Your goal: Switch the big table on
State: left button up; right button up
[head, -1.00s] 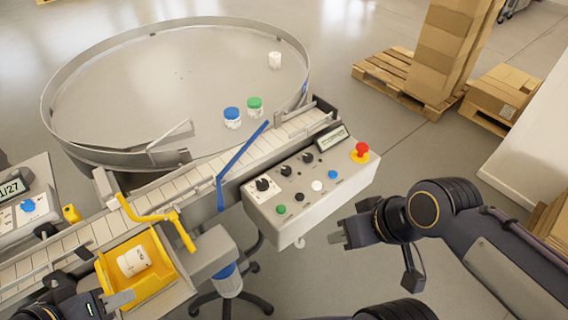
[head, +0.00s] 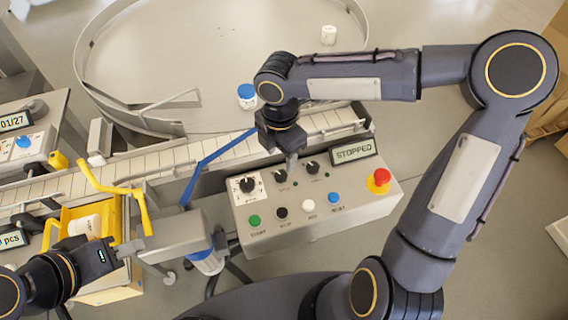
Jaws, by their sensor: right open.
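The big round table (head: 200,112) stands at the back with its raised metal rim. Its control panel (head: 330,225) is in front, with a display (head: 354,151) reading "STOPPED". The panel has a green START button (head: 255,220), a black STOP button (head: 281,213), a white button (head: 308,205), a blue RESET button (head: 334,198), several black knobs and a red emergency button (head: 379,179). My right gripper (head: 291,161) is open, pointing down at the panel's back edge by the middle knob (head: 279,176); contact cannot be told. My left gripper (head: 128,251) is beside the yellow bin; its opening is unclear.
A conveyor (head: 150,163) runs between table and panel, with a blue guide bar (head: 212,160) over it. The yellow bin (head: 106,222) holds a white jar (head: 86,228). A blue-lidded jar (head: 247,96) and a white jar (head: 328,35) stand on the table.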

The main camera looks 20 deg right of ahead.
aim_at(281, 174)
notch_tip(281, 174, down, 7)
jog(key=shift+s+r, duration=0.1)
dwell(0.3)
jog(key=c, duration=1)
jog(key=shift+o, duration=0.2)
